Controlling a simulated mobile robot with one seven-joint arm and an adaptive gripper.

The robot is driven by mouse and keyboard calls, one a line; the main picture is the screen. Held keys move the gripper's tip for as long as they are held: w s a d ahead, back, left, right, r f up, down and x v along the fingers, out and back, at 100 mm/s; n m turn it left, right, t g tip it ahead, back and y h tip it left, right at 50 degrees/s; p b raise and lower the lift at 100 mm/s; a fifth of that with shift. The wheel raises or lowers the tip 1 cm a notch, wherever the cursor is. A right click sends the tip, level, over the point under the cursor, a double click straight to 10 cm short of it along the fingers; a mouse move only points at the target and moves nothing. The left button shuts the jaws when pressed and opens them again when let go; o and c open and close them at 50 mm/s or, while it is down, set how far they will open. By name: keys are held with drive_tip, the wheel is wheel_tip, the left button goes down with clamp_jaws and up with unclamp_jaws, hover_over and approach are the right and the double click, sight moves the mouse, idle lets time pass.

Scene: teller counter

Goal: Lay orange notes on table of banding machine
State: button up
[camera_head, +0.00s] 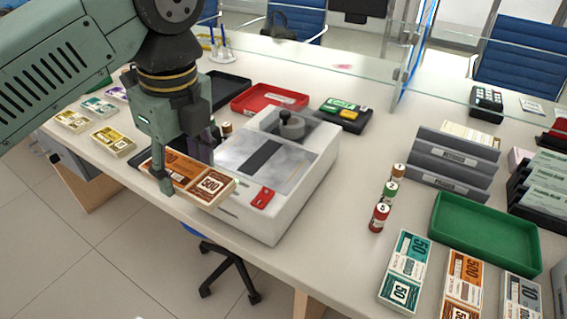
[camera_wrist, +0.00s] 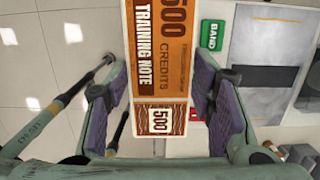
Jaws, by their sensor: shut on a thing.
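My gripper (camera_head: 187,168) is shut on a stack of orange 500-credit notes (camera_head: 205,187), near its middle. In the wrist view the orange notes (camera_wrist: 160,60) lie between the two purple finger pads of my gripper (camera_wrist: 155,95). The white banding machine (camera_head: 262,212) stands on the counter just right of the held notes. Its table is a flat grey plate (camera_head: 233,145) with a dark strip across it. The notes are at the machine's left front side, overlapping its edge in the picture; their exact height is unclear. In the wrist view, the grey table (camera_wrist: 265,100) is to their right.
Another orange stack (camera_head: 465,272) lies at the front right between teal and grey stacks. A green tray (camera_head: 485,232), several coin rolls (camera_head: 380,217) and a red tray (camera_head: 268,98) surround the machine. A glass screen (camera_head: 330,55) runs behind. The machine's table looks clear.

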drive_tip(key=shift+d, duration=0.2)
drive_tip(key=p, duration=0.5)
hover_over(259, 157)
drive_tip(key=shift+s+d+f, duration=0.1)
drive_tip(key=shift+s+f, duration=0.15)
drive_tip(key=shift+f, duration=0.45)
drive_tip(key=shift+w+d+f, duration=0.2)
wheel_tip(259, 157, down, 2)
drive_tip(key=shift+f+p, duration=0.25)
drive_tip(key=shift+p, duration=0.3)
drive_tip(key=shift+f, duration=0.4)
drive_tip(key=shift+f+b, duration=0.2)
drive_tip(key=shift+b, duration=0.15)
drive_tip(key=o, duration=1.2)
drive_tip(key=shift+r, duration=0.1)
drive_tip(key=shift+r, duration=0.1)
